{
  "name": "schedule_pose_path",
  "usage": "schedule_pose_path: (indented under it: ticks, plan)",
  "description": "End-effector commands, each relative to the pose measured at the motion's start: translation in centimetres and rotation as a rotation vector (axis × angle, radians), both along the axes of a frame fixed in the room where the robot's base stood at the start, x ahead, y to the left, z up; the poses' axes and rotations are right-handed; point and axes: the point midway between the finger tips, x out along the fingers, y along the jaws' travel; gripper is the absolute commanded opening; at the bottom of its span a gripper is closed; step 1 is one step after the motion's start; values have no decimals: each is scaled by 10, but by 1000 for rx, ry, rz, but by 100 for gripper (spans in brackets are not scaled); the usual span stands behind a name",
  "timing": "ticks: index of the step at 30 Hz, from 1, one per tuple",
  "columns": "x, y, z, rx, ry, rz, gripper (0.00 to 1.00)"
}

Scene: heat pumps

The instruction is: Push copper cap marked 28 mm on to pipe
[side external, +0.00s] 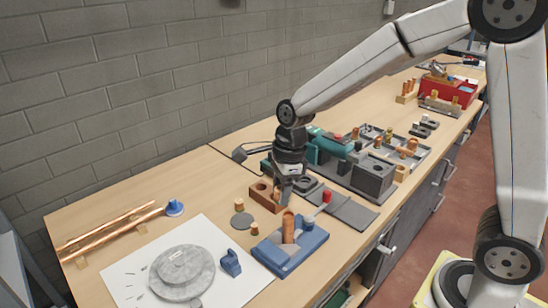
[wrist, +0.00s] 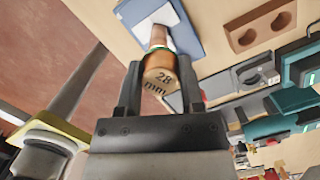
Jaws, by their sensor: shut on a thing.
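The copper cap marked 28 mm (wrist: 161,79) is between the two fingers of my gripper (wrist: 160,64), its marked end facing the wrist camera. A copper pipe (side external: 288,228) stands upright in a blue holder (side external: 306,246) with a pale grey middle. In the wrist view the pipe (wrist: 157,36) and blue holder (wrist: 186,22) show just beyond the cap, roughly in line with it. In the side view my gripper (side external: 285,200) points down at the pipe's top, and the cap is hard to make out there. I cannot tell whether the cap touches or surrounds the pipe end.
A wooden block with holes (side external: 265,196) stands close behind the holder. A dark grey plate (side external: 352,212) and a red piece (side external: 326,196) are to the right. A small blue clamp (side external: 230,263) and a round grey disc (side external: 182,272) sit at the front left on white paper.

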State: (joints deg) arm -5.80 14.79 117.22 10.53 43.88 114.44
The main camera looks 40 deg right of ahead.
Motion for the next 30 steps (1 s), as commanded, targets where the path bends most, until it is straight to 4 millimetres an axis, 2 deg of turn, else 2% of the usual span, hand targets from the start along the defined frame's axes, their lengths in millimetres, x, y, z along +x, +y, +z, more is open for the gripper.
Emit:
schedule_pose_path:
  ticks: [4, 11, 30]
  plan:
    - [-9, -8, 10, 0, -2, -2, 0]
    - [-12, -11, 13, -1, 0, 0, 0]
    - [-12, -10, -8, -1, 0, 0, 0]
